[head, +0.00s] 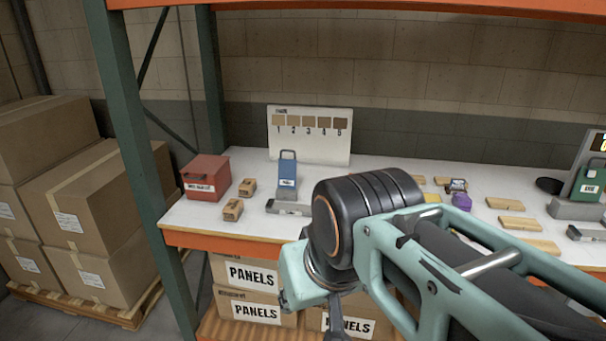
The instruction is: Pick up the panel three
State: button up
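Several flat wooden panels lie on the white shelf top right of my arm: one light panel (505,204), one just in front of it (520,223) and one further forward (541,246). Smaller pieces (442,181) lie behind my arm. No number is readable on any of them, so I cannot tell which is panel three. A white board (310,135) at the back shows brown swatches numbered 1 to 5, darkening to the right. My arm crosses the front of the shelf and hides part of its top.
A red box (205,177), two small brown blocks (247,187) and a blue-topped device (287,175) stand on the left. A purple item (461,201) and a green device (590,182) are right. A green post (135,120) bounds the shelf. PANELS cartons (250,275) sit below.

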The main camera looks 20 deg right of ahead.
aim_at(550, 247)
jog(key=z, duration=2.15)
jog(key=i+l+u, duration=0.1)
jog(key=u, duration=0.6)
jog(key=i+l+u, duration=0.3)
jog(key=l+u, duration=0.3)
jog(key=i+l+u, duration=0.15)
jog(key=l, duration=0.35)
jog(key=i+l+u, duration=0.15)
jog(key=l, duration=0.35)
jog(key=i+l+u, duration=0.15)
jog(key=l, duration=0.35)
jog(key=k, duration=0.05)
